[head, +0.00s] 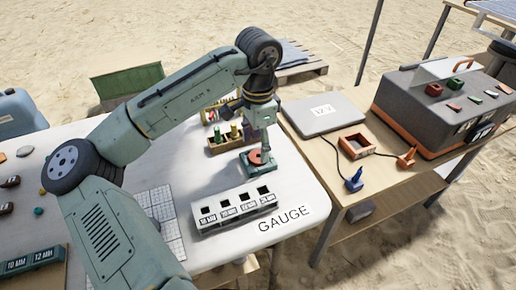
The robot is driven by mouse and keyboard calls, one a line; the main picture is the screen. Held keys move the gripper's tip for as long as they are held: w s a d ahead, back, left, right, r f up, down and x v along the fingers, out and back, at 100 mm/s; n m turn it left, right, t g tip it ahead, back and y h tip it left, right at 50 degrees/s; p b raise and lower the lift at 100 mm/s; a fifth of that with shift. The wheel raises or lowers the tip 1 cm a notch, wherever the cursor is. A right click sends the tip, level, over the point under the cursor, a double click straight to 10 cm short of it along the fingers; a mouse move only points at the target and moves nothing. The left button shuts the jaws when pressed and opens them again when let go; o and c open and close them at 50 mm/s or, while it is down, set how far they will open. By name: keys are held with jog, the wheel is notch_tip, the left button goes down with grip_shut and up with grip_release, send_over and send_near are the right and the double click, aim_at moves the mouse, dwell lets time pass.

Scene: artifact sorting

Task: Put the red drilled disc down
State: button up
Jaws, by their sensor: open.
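The red drilled disc (255,157) lies on a green square holder (249,168) near the right end of the white table. My gripper (264,149) points down right over the disc, with its jaws open. The fingers hide part of the disc and the far side of the holder. Whether a finger still touches the disc cannot be told at this size.
A white gauge block (240,207) with several square holes stands in front, by a GAUGE label (281,219). A wooden box (222,144) with upright pegs is just behind left. A wooden side table (405,186) at the right bears a laptop-like case (322,114) and a grey box (424,110).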

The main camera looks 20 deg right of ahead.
notch_tip(320, 180, up, 10)
jog(key=shift+r, duration=0.25)
